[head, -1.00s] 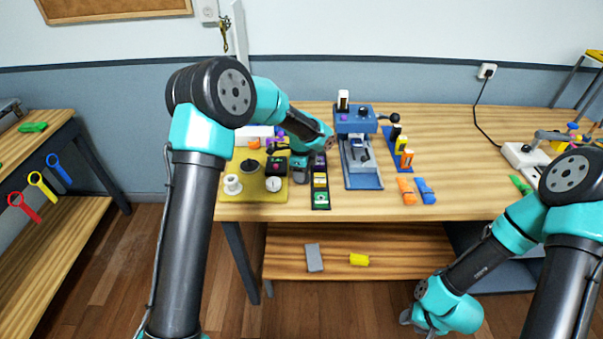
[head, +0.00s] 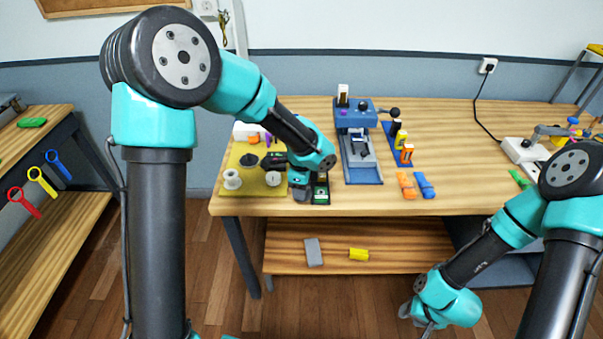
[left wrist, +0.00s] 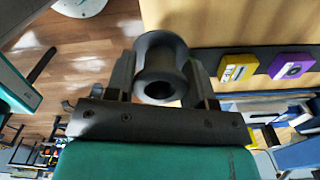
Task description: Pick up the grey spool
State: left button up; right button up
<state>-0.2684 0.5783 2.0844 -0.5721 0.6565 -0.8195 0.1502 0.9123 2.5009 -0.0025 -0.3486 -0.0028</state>
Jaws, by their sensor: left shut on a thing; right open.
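My left gripper (head: 298,192) is over the table's front part, beside the yellow mat's right edge. In the left wrist view it is shut on the grey spool (left wrist: 160,62), which sits between the two fingers with its open bore facing the camera. In the head view I cannot clearly make out the held spool. On the yellow mat (head: 243,191) stand a white spool (head: 232,180), a black spool (head: 249,160) and a pale round piece (head: 273,179). My right gripper (head: 418,318) is low at the bottom right, away from the table top, open and empty.
A black strip with colored blocks (head: 321,194) lies close by my left gripper, partly covered. A blue device (head: 361,145) stands right of it. Orange (head: 406,184) and blue (head: 424,185) pieces lie near the front edge.

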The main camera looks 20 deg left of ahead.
pick_arm(q)
jog(key=shift+s+d+r, duration=0.1)
jog(key=shift+s+d, duration=0.1)
jog(key=shift+s, duration=0.55)
jog(key=shift+s+d, duration=0.2)
jog(key=shift+s, duration=0.5)
jog(key=a+r, duration=0.2)
jog(key=a, duration=0.6)
jog(key=w+a+r, duration=0.1)
jog(key=a+r, duration=0.2)
jog(key=a, duration=0.4)
jog(key=shift+w+a+r+m, duration=0.25)
jog(key=shift+a+r+m, duration=0.05)
jog(key=shift+a, duration=0.05)
jog(key=w+a, duration=0.2)
jog(key=w, duration=0.2)
jog(key=w+a+f, duration=0.1)
jog(key=w+a, duration=0.2)
jog(key=w, duration=0.2)
jog(key=w+a, duration=0.3)
jog(key=w, duration=0.2)
jog(key=shift+f, duration=0.25)
jog(key=shift+f, duration=1.8)
jog(key=shift+f, duration=0.55)
